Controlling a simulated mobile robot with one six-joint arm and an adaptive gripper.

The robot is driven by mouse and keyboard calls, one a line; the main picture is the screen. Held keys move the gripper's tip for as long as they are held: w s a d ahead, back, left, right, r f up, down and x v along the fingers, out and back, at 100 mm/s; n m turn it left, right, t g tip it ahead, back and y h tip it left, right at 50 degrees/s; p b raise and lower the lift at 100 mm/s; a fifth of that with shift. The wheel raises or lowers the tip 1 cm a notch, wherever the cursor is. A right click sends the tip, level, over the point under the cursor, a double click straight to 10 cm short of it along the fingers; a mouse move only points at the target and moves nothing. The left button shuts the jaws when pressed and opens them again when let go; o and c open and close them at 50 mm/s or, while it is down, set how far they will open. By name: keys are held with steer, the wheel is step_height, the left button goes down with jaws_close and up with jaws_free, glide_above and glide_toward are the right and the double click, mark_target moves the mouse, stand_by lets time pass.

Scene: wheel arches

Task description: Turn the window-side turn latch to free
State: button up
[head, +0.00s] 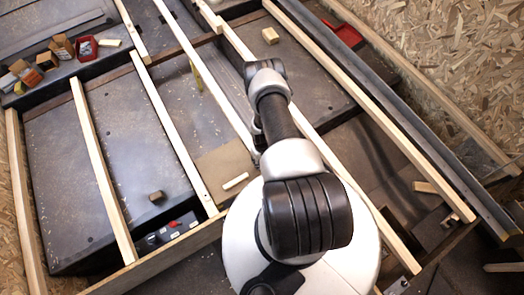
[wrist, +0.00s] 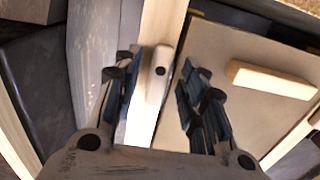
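In the wrist view a pale wooden turn latch (wrist: 151,98) with a dark screw head near its far end lies along a pale wooden strip (wrist: 162,22). My gripper (wrist: 163,75) is open, with one dark finger on each side of the latch and gaps showing beside it. I cannot tell from these frames whether this latch is the window-side one. The latch's near end is partly hidden by the gripper body. In the head view my arm hides the latch and most of my gripper.
A pale block (wrist: 270,79) lies on a beige panel right of my gripper; a similar pale piece (head: 235,181) shows in the head view. Long wooden strips (head: 172,128) cross the dark panels. Small boxes (head: 62,47) and a red tray (head: 348,34) stand farther off.

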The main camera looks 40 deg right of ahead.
step_height(320, 180, up, 11)
stand_by(0.3)
steer(key=shift+r, duration=0.1)
stand_by(0.4)
